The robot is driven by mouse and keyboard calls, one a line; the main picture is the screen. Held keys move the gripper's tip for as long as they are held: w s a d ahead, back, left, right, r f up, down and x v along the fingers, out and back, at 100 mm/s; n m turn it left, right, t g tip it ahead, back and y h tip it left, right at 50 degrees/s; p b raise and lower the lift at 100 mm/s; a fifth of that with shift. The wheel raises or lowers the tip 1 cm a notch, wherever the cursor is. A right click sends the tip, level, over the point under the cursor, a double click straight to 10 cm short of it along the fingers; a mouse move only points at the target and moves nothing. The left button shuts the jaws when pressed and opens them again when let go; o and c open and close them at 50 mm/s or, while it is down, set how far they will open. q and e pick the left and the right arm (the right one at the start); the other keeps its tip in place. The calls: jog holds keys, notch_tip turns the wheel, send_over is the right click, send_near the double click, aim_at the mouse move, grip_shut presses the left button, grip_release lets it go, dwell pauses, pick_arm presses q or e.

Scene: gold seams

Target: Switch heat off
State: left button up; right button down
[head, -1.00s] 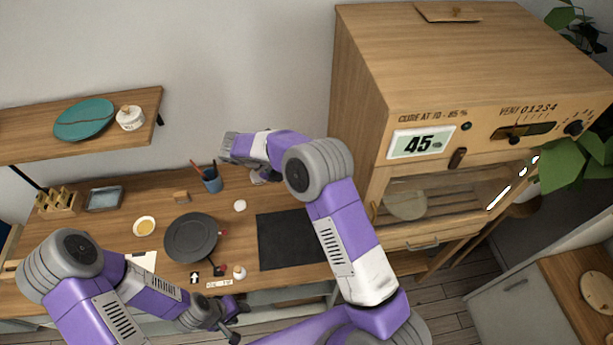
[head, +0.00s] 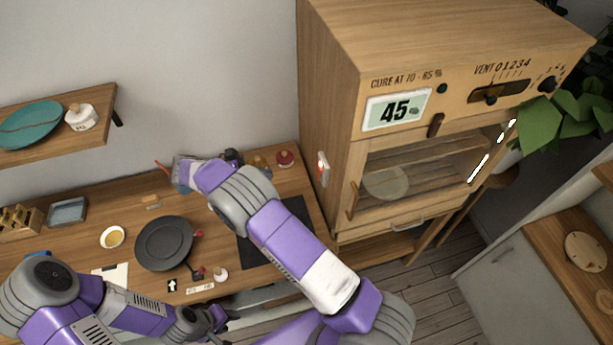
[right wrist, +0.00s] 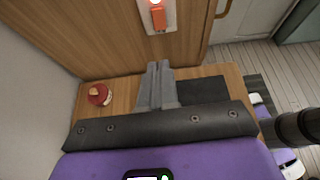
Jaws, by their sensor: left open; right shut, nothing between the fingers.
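The heat switch (head: 323,168) is a white plate with a glowing orange-red rocker on the left side of the wooden cabinet (head: 335,120). It also shows at the top of the right wrist view, where the rocker (right wrist: 158,18) has a bright light above it. My right gripper (head: 236,157) is over the back of the bench, left of the switch and apart from it. In the right wrist view its fingers (right wrist: 158,68) are shut and empty, pointing toward the cabinet side below the switch. My left gripper (head: 228,318) is open and empty near the bench's front edge.
A red-lidded jar (head: 284,158) stands at the bench's back, near the cabinet. A black mat (head: 270,235) lies under my right arm. A dark plate (head: 165,243) and a small bowl (head: 113,237) are further left. The cabinet display (head: 397,110) reads 45.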

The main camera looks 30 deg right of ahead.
aim_at(317, 175)
dwell(0.4)
jog(key=p+x, duration=0.1)
jog(key=x, duration=0.8)
jog(key=r+p+x, duration=0.1)
jog(key=x, duration=0.3)
jog(key=shift+s+d+p, duration=0.15)
jog(key=shift+d+p, duration=0.2)
jog(key=shift+d, duration=0.3)
jog(key=shift+f, duration=0.1)
